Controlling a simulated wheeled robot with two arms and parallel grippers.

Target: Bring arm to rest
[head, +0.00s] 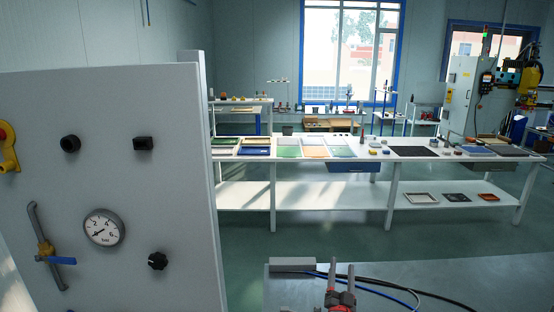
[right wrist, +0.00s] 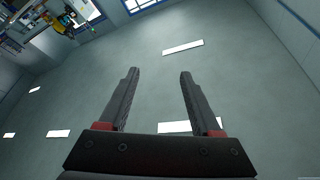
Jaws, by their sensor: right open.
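My right gripper (head: 335,285) shows at the bottom of the head view, its fingers pointing up, over the near grey surface. In the right wrist view my right gripper (right wrist: 157,75) is open, with two dark fingers apart and nothing between them. Behind the fingers that view shows the grey ceiling with white light strips. The grey panel (head: 110,190) stands at the left of the head view, apart from the right gripper. It carries a gauge (head: 104,228), a blue-handled valve (head: 50,255), black knobs and a yellow-and-red switch (head: 7,148). My left gripper is not in view.
A near grey surface (head: 420,290) lies at the bottom right, with blue and black cables running over it. A long white table (head: 290,158) with trays and small parts stands farther back. Green floor (head: 300,240) between them is clear. A yellow machine (head: 522,78) stands at the far right.

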